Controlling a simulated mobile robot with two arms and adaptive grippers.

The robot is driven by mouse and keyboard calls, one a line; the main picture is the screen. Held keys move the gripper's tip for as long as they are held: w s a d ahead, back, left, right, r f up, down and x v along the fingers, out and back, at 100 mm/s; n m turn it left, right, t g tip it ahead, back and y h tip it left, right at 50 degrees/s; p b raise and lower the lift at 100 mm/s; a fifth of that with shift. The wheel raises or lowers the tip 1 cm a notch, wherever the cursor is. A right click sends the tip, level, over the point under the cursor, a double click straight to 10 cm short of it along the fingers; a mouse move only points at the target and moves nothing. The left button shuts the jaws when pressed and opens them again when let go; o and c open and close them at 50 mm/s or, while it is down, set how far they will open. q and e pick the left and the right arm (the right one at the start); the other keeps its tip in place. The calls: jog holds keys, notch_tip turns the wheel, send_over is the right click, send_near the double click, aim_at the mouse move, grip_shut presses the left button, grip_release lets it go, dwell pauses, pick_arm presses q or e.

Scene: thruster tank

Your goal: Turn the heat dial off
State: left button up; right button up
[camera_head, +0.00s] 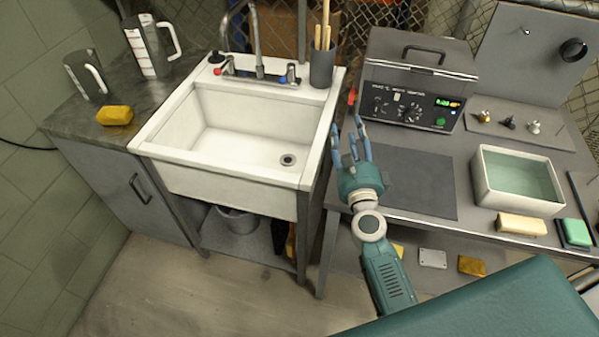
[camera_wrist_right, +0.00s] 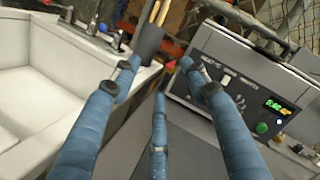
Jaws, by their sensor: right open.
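The heated tank (camera_head: 421,72) is a grey box with a handled lid on the bench at the back right. Its front panel (camera_head: 404,108) carries dark dials (camera_head: 412,113), a lit display and a green button; the labels are too small to read, so I cannot tell which dial is for heat. In the right wrist view the panel (camera_wrist_right: 232,92) is at the right, with its dials partly hidden by a finger. My right gripper (camera_head: 352,142) is open and empty, left of the panel and apart from it. My left gripper is not in view.
A white sink (camera_head: 240,130) stands left of the bench. A dark cup (camera_head: 321,66) with wooden sticks is on its back right corner. A dark mat (camera_head: 415,180) lies clear before the tank. A water-filled basin (camera_head: 517,180), a sponge (camera_head: 521,225) and small nozzles are at the right.

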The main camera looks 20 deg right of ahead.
jog(key=s+a+f+n+g+y, duration=0.1)
jog(key=s+a+n+y, duration=0.2)
jog(key=a+n, duration=0.4)
jog(key=s+a+f+n+g+y, duration=0.2)
jog(key=s+a+n+y, duration=0.1)
jog(key=a+n+y, duration=0.3)
jog(key=shift+a+f+n, duration=0.25)
jog(key=shift+a+n, duration=0.8)
jog(key=shift+n, duration=0.25)
jog(key=shift+s, duration=0.1)
